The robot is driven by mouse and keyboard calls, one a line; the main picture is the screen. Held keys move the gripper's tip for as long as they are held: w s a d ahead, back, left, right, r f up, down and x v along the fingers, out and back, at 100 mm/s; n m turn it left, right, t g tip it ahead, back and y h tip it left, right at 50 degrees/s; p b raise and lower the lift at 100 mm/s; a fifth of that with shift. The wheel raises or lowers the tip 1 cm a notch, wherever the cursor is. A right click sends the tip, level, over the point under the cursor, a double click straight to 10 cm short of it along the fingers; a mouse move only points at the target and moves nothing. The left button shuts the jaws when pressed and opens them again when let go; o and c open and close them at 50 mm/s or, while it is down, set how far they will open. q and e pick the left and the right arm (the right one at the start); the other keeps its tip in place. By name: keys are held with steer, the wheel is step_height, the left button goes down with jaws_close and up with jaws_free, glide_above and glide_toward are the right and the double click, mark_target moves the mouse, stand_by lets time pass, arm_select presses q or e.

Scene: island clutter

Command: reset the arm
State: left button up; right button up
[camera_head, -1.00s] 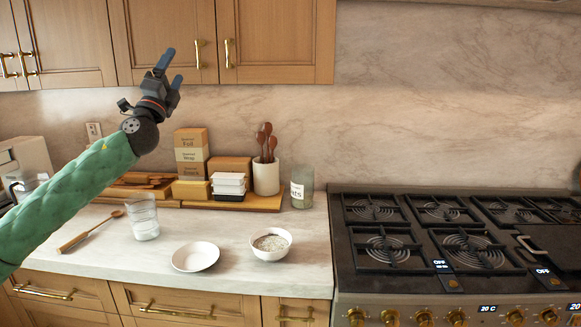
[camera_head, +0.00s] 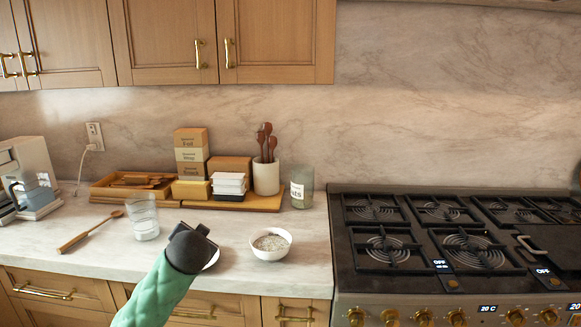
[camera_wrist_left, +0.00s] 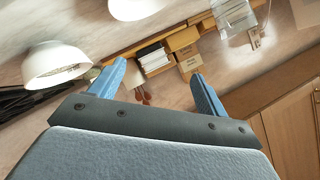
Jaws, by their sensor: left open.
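My left arm comes in from the bottom of the head view, with its dark wrist end (camera_head: 190,248) low over the front of the counter (camera_head: 105,255). It covers most of the empty white dish (camera_head: 213,258). The fingers cannot be made out there. In the left wrist view, my left gripper (camera_wrist_left: 157,86) shows two blue fingers spread apart with nothing between them. The white bowl with grainy contents (camera_head: 270,246) stands just right of the wrist; a white bowl (camera_wrist_left: 57,65) is beside the left finger in the wrist view. My right gripper is not seen.
Behind are a utensil crock (camera_head: 266,179), stacked boxes (camera_head: 191,152) and a glass jar (camera_head: 302,187). The stove (camera_head: 430,245) is right; upper cabinets (camera_head: 170,45) hang above.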

arm_select(q)
steer(key=s+d+f+g+h, duration=0.35)
steer(key=s+f, duration=0.55)
steer(key=f, duration=0.5)
steer(key=s+d+f+n+g, duration=0.1)
steer(key=s+f+g, duration=0.3)
steer(key=s+f, duration=1.1)
steer(key=s+d+f+n+g+h, duration=0.1)
steer(key=s+d+f+n+g, duration=0.1)
steer(key=s+f, duration=1.2)
steer(key=s+d+g, duration=0.1)
steer(key=s+d, duration=0.1)
steer(key=s, duration=0.5)
steer(key=shift+s+d+f+g, duration=0.25)
steer(key=shift+s+f+g, duration=0.1)
steer(key=shift+s+f, duration=0.05)
